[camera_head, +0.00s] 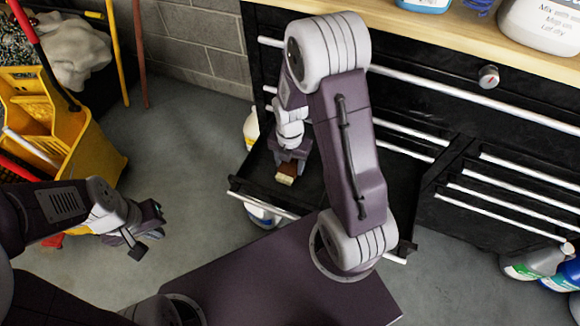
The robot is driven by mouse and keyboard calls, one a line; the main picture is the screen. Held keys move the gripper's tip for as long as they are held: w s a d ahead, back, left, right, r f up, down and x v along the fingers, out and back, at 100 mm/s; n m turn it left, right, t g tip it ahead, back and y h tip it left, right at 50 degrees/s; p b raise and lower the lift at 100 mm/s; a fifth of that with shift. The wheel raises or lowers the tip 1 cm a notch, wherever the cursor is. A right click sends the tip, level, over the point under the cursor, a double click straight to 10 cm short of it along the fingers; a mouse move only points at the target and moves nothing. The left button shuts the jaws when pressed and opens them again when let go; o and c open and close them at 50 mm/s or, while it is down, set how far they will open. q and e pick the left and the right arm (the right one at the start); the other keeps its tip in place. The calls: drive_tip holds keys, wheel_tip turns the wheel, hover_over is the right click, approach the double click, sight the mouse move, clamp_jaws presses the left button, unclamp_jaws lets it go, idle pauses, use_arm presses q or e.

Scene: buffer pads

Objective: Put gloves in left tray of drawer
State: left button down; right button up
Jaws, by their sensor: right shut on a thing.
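The lower drawer (264,200) of the black cabinet is pulled out, with its silver front rail facing me. Much of it is hidden behind my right arm. My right gripper (288,166) points down over the left part of the open drawer. It is shut on a small brown and cream item (286,174), which may be the gloves; it is too small to be sure. I cannot tell whether the item touches the drawer floor. My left gripper (147,232) is open and empty over the floor at the left, well apart from the drawer.
A yellow mop bucket (95,150) stands at the left. White bottles (251,130) are beside and below the drawer. More bottles (535,262) stand at the lower right. The wooden worktop (450,42) above holds containers. Grey floor (190,130) lies clear between bucket and cabinet.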

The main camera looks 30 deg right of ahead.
sight(290, 165)
drive_tip(key=shift+f, duration=0.55)
use_arm(q)
drive_tip(key=shift+f, duration=0.25)
use_arm(e)
drive_tip(key=shift+r, duration=0.1)
drive_tip(key=o, duration=1.4)
wheel_tip(290, 165, up, 12)
drive_tip(key=p, duration=0.6)
use_arm(q)
wheel_tip(290, 165, up, 6)
drive_tip(key=shift+f, duration=0.15)
use_arm(e)
drive_tip(key=s+a+r+m, duration=0.1)
drive_tip(key=s+m, duration=0.1)
drive_tip(key=m, duration=0.7)
drive_tip(key=s+a+r+m, duration=0.1)
drive_tip(key=s+m, duration=0.1)
drive_tip(key=m, duration=0.6)
drive_tip(key=s+a+m+t, duration=0.1)
drive_tip(key=s+m, duration=0.2)
drive_tip(key=m, duration=0.6)
drive_tip(key=shift+a+r+m, duration=0.2)
drive_tip(key=shift+r+m, duration=0.1)
drive_tip(key=shift+r, duration=0.1)
